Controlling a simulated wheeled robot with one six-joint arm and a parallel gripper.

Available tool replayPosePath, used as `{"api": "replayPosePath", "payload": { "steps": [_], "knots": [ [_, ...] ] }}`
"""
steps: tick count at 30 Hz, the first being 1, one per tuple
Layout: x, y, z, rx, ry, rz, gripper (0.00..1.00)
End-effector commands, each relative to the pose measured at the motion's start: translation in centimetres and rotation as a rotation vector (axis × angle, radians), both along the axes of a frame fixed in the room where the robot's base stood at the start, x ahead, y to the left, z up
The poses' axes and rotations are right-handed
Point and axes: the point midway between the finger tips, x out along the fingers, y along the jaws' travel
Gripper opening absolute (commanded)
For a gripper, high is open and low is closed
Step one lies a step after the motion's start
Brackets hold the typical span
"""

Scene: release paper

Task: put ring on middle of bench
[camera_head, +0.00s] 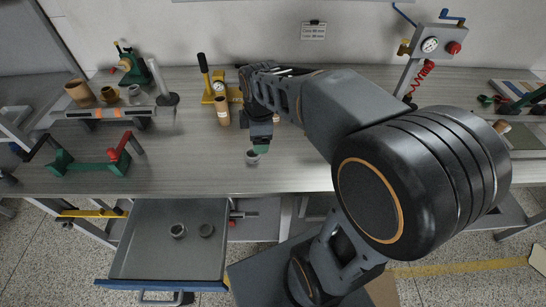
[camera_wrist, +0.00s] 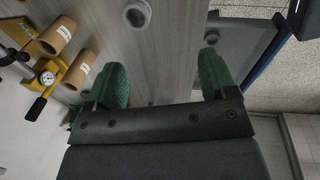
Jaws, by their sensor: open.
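A small grey ring (camera_head: 252,157) sits on the bench (camera_head: 200,180), near its front edge around the middle. It also shows at the top of the wrist view (camera_wrist: 137,14), beyond the fingertips and not between them. My gripper (camera_head: 262,149) is low over the bench close to this ring, partly hidden by my arm. In the wrist view its green fingers (camera_wrist: 163,60) are apart with only bench surface between them. Two more grey rings, a left one (camera_head: 177,231) and a right one (camera_head: 206,230), lie in the open drawer (camera_head: 135,257) below the bench.
A cardboard tube (camera_head: 222,111) and a yellow gauge tool (camera_head: 207,85) stand behind my gripper. A green and red fixture (camera_head: 93,168) and a rack with tubes (camera_head: 88,111) are at left. A gauge panel (camera_head: 434,44) stands at right.

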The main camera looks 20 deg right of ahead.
Motion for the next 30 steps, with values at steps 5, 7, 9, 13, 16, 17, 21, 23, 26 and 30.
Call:
{"api": "replayPosePath", "payload": {
  "steps": [5,7,9,13,16,17,21,23,26,30],
  "knots": [
    [-4.5,0.1,0.8,0.106,-0.078,-0.53,0.78],
    [-5.9,0.1,0.8,0.151,-0.101,-0.706,0.78],
    [-7.1,0.1,0.7,0.192,-0.117,-0.858,0.78],
    [-8.6,0.1,0.4,0.256,-0.138,-1.067,0.78],
    [-9.3,0.2,0.2,0.288,-0.146,-1.167,0.78],
    [-9.4,0.2,0.2,0.295,-0.148,-1.188,0.78],
    [-9.7,-0.1,0.1,0.31,-0.15,-1.236,0.78],
    [-9.7,-0.1,0.1,0.312,-0.15,-1.242,0.78],
    [-9.7,-0.1,0.1,0.311,-0.15,-1.241,0.78],
    [-9.7,-0.1,0.1,0.311,-0.15,-1.24,0.78]
  ]
}}
